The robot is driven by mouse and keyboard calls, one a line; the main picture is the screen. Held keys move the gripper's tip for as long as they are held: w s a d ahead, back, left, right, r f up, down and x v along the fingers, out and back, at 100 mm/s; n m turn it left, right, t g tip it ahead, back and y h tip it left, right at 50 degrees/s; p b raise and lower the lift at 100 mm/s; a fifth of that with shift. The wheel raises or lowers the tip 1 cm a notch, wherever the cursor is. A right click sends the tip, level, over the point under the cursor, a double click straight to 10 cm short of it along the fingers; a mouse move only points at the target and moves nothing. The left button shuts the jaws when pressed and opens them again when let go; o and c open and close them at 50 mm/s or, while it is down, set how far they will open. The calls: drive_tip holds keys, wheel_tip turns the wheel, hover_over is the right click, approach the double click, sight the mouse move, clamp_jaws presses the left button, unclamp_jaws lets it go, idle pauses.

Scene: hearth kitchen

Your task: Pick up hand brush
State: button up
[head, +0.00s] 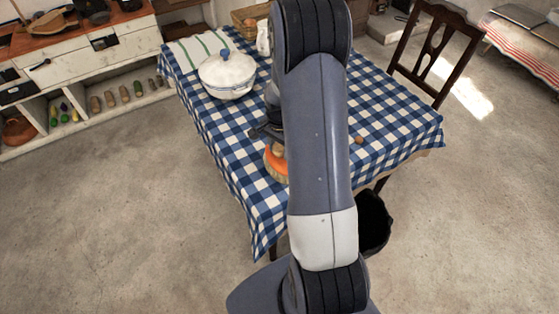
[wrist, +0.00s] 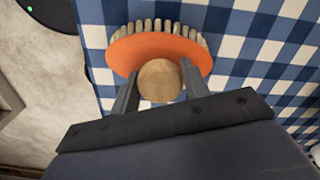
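The hand brush has an orange top, a round wooden knob and pale bristles. In the head view the hand brush (head: 277,168) is at the near part of the checked tablecloth, partly hidden behind my arm. In the wrist view the hand brush (wrist: 150,46) shows its bristles along the far edge. My gripper (wrist: 160,70) has one finger on each side of the knob, with no clear gap on either side, and looks shut on it. In the head view my gripper (head: 270,138) is mostly hidden. I cannot tell whether the bristles touch the cloth.
The table (head: 225,137) has a blue and white checked cloth. A white lidded tureen (head: 228,78) stands at the far left, near a striped towel (head: 190,50). A small brown object (head: 359,139) lies right of my arm. A wooden chair (head: 437,50) stands at the right.

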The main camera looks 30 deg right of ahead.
drive_tip(key=c, duration=0.9)
drive_tip(key=shift+r, duration=0.1)
wheel_tip(320, 180, up, 10)
drive_tip(key=shift+f+b, duration=0.1)
drive_tip(key=shift+b, duration=0.4)
drive_tip(key=o, duration=0.8)
drive_tip(key=c, duration=0.3)
